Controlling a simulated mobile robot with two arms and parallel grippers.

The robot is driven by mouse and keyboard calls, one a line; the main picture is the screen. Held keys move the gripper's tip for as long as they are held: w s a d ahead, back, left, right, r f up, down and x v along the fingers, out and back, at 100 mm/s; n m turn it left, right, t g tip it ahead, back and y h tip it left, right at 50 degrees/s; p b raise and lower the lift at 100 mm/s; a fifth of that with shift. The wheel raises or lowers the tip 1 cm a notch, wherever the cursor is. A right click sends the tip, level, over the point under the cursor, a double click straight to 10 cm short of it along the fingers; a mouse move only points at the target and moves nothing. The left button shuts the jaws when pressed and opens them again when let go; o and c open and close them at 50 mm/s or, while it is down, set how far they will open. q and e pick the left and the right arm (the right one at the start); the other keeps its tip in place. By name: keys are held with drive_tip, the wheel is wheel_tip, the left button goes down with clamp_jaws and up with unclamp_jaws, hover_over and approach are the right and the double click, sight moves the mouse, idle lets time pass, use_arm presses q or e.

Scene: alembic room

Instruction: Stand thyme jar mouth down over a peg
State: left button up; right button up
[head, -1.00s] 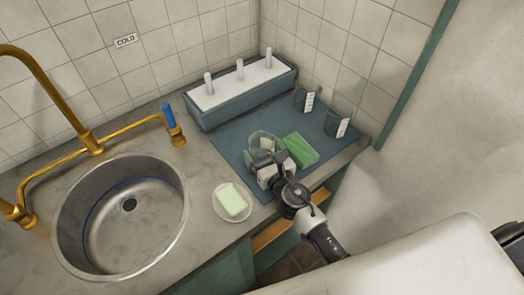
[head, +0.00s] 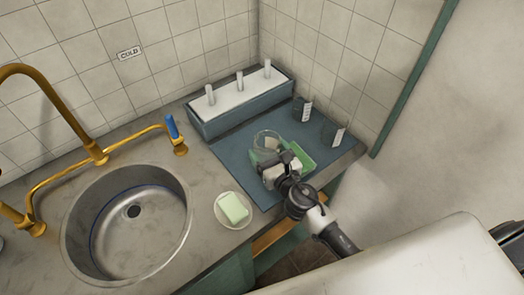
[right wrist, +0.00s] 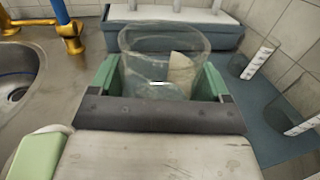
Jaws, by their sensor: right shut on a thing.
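My right gripper (head: 277,156) is shut on a clear glass jar (head: 267,141) over the blue-grey mat. In the right wrist view the jar (right wrist: 165,50) sits between green finger pads and carries a tan label with no readable name. A round rim shows at its top; I cannot tell surely whether it is the mouth. A small gap above the mat cannot be ruled out. Three pale upright pegs (head: 240,81) stand bare on the white top of a blue-grey block (head: 240,112) behind the jar. My left gripper is not in view.
Two glass jars with white labels (head: 306,110) (head: 334,134) stand on the mat (head: 232,146) at right, near the tiled wall. Green soap (head: 233,208) on a dish lies at left front. A sink (head: 128,222) with brass taps (head: 180,145) is further left.

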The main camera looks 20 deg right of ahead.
drive_tip(key=s+d+r, duration=0.5)
drive_tip(key=s+d, duration=0.1)
drive_tip(key=d, duration=0.1)
use_arm(q)
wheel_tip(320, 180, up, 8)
drive_tip(key=p, duration=0.7)
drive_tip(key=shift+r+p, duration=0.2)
drive_tip(key=shift+p, duration=0.15)
use_arm(e)
drive_tip(key=s+a+r+n+h, duration=0.1)
drive_tip(key=s+a+r+n, duration=0.1)
drive_tip(key=n, duration=1.5)
drive_tip(key=s+a+r+n+h, duration=0.1)
drive_tip(key=s+r+n, duration=0.4)
drive_tip(key=n, duration=1.2)
drive_tip(key=shift+a+r, duration=0.15)
drive_tip(key=shift+a, duration=0.5)
